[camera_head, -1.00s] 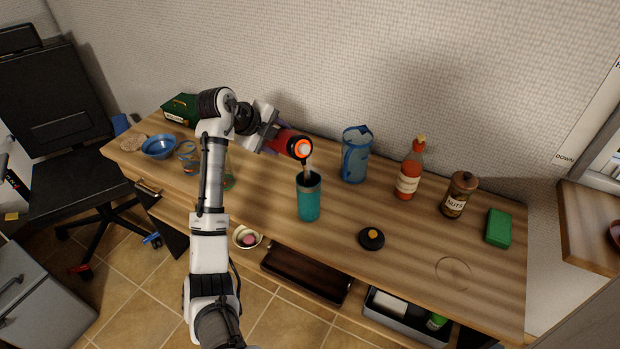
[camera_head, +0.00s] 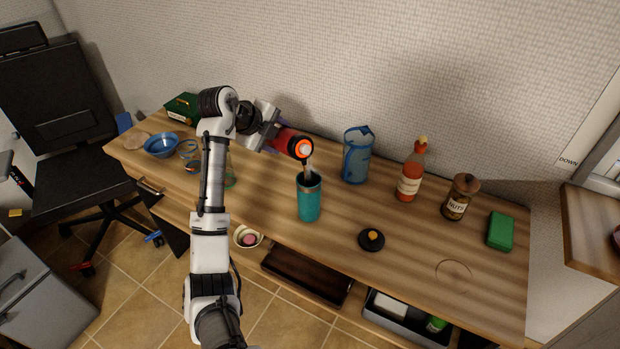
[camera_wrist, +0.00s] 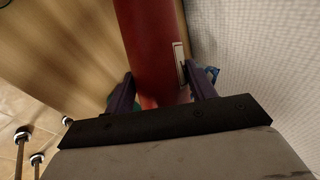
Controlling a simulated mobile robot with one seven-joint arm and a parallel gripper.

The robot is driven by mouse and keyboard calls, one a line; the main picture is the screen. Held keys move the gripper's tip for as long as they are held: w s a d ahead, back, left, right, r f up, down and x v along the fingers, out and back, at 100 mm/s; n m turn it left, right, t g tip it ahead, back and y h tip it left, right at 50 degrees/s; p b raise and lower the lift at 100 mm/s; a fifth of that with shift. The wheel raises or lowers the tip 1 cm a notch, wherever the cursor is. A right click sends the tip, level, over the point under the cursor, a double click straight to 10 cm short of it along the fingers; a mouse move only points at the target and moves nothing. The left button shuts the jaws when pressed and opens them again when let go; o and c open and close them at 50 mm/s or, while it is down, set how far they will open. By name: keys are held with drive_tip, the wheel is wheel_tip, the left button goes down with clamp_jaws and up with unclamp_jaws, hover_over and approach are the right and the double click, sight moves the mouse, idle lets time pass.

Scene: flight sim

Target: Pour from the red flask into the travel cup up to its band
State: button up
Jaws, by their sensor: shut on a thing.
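The red flask (camera_head: 287,141) is tipped nearly on its side in my gripper (camera_head: 272,136), with its orange-ringed mouth to the right. My gripper is shut on the flask's body; the wrist view shows the red flask (camera_wrist: 150,50) between the two fingers (camera_wrist: 160,95). A pale stream runs from the mouth down into the teal travel cup (camera_head: 309,203). The cup stands upright and open on the desk, below and just right of the mouth. The flask and cup are apart. The liquid level inside the cup and its band cannot be made out.
The wooden desk (camera_head: 420,255) holds a black lid with an orange knob (camera_head: 371,239) in front. A blue pitcher (camera_head: 357,155), a sauce bottle (camera_head: 411,172), a nuts jar (camera_head: 459,197) and a green box (camera_head: 500,231) stand to the right. A blue bowl (camera_head: 161,146) is at left.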

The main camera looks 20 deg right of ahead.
drive_tip(key=shift+r, duration=0.2)
idle(0.7)
drive_tip(key=shift+s+d+m+t+b, duration=0.1)
drive_tip(key=shift+s+m+t+b, duration=0.25)
drive_tip(key=shift+b, duration=0.5)
idle(2.2)
